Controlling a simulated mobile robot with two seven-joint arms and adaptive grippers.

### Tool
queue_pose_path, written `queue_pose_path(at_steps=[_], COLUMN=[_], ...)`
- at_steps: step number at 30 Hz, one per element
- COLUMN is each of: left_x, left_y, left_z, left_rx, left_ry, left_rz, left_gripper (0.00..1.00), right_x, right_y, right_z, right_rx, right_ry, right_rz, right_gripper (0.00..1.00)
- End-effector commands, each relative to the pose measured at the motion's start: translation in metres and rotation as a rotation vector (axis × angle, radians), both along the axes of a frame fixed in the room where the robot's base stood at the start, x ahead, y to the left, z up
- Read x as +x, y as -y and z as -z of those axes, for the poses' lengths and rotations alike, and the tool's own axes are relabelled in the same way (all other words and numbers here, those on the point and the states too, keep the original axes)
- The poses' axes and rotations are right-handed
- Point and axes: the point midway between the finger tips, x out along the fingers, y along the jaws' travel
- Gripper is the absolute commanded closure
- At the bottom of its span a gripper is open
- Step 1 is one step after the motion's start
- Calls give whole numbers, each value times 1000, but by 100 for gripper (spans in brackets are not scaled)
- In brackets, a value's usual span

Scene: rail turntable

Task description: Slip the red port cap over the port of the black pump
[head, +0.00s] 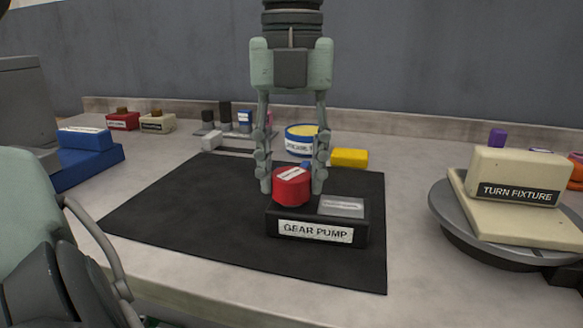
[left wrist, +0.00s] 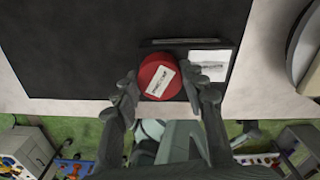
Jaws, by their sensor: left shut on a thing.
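The black gear pump (head: 316,234) stands on the dark mat, with a white name label on its front and a grey plate on the right of its top. The red port cap (head: 291,187) is at the left part of the pump's top. My left gripper (head: 291,184) points down and is shut on the cap, one finger on each side. In the left wrist view the cap (left wrist: 159,77) sits between the fingertips, beside the pump's pale plate (left wrist: 208,66). The port is hidden, and I cannot tell whether the cap rests fully on it.
The black mat (head: 180,210) has free room left of the pump. A round turntable (head: 450,222) with a cream turn fixture (head: 515,185) stands at the right. A yellow block (head: 349,158) and a blue-and-yellow round container (head: 301,140) are behind. Blue blocks (head: 88,165) are at the left.

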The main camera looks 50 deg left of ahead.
Motion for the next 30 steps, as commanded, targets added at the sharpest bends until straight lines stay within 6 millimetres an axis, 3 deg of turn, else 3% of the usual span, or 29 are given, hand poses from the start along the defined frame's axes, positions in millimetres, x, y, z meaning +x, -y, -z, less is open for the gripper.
queue_pose_path(at_steps=[18,19,24,30], left_x=[0,0,0,0], left_y=[0,0,0,0], left_z=[10,10,9,9], left_rx=[0,0,0,0], left_ry=[0,0,0,0], left_rz=[0,0,0,0], left_gripper=[74,57,36,34], right_x=[1,1,1,1], right_y=[-1,-1,-1,-1], right_z=[9,9,8,8], right_rx=[1,1,1,1], right_ry=[2,2,2,2], right_rz=[-2,-2,-2,-2], right_gripper=[43,43,43,43])
